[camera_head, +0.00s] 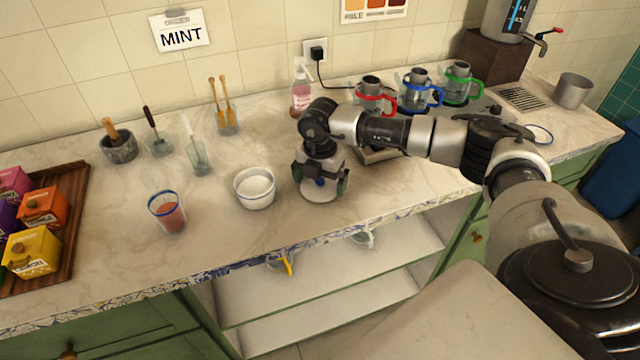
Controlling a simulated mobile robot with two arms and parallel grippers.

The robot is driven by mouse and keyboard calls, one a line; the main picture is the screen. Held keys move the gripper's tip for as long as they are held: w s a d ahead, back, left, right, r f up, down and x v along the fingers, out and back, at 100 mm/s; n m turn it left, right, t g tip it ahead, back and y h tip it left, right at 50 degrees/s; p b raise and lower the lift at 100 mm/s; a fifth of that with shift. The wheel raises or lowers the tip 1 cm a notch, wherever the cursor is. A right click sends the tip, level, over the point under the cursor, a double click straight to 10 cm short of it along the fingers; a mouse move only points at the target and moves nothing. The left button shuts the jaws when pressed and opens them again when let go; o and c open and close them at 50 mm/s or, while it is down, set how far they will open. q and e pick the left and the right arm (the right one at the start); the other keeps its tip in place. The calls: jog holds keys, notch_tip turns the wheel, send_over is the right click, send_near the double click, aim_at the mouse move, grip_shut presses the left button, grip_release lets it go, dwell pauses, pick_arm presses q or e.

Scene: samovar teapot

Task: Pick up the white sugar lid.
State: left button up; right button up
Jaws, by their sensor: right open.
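The white sugar lid (322,196) is a flat white disc with a small blue knob. It lies on the marble counter near the front edge, to the right of the white bowl (254,190) of white sugar. My right gripper (320,184) points down over the lid, open, with one finger on each side of the blue knob. I cannot tell whether the fingers touch the knob. The gripper hides the back part of the lid. My left gripper is not in view.
A glass of red contents (168,213) stands left of the bowl. Glass pots with red (374,97), blue (416,92) and green (458,84) handles stand behind my right arm. A wooden tray (70,210) of colored boxes is at far left. Open shelves lie below the counter edge.

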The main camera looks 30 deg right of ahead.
jog(key=shift+f, duration=0.1)
jog(key=c, duration=0.5)
